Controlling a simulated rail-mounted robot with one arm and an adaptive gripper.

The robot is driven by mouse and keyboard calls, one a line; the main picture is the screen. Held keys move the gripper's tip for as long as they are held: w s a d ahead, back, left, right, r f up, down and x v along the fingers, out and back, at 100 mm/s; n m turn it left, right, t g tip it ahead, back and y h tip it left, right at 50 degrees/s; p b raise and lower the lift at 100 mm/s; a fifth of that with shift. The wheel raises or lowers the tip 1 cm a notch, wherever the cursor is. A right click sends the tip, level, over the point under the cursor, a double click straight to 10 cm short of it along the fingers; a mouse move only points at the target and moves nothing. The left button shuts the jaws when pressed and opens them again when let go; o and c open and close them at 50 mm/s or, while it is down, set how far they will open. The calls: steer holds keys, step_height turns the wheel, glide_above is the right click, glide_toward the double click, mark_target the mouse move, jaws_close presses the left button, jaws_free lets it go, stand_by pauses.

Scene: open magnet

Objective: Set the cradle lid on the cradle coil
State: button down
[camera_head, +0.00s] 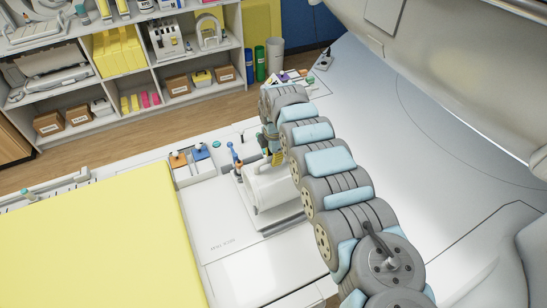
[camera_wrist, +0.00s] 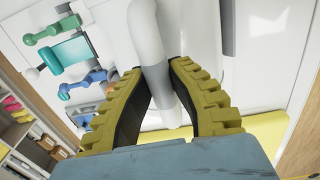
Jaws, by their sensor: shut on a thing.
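My gripper (camera_head: 276,157) has yellow ribbed fingers with black pads and is near the far end of the table. In the wrist view, my gripper (camera_wrist: 157,72) is shut on a smooth white and grey bar, which looks like part of the cradle lid (camera_wrist: 148,34). In the head view a white rounded body (camera_head: 268,187) lies just below and beside my gripper, over a white base (camera_head: 281,216). These look like the lid and the cradle coil, partly hidden by my arm. I cannot tell whether the two touch.
Two small bins with an orange item (camera_head: 178,159) and a blue item (camera_head: 200,151) stand left of the gripper. A yellow pad (camera_head: 100,250) covers the near left. The magnet housing (camera_head: 450,60) overhangs at right. Shelves (camera_head: 125,65) stand behind.

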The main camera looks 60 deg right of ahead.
steer(key=shift+r, duration=0.1)
steer(key=c, duration=1)
jaws_free()
step_height(320, 180, up, 12)
steer(key=shift+s+a, duration=0.15)
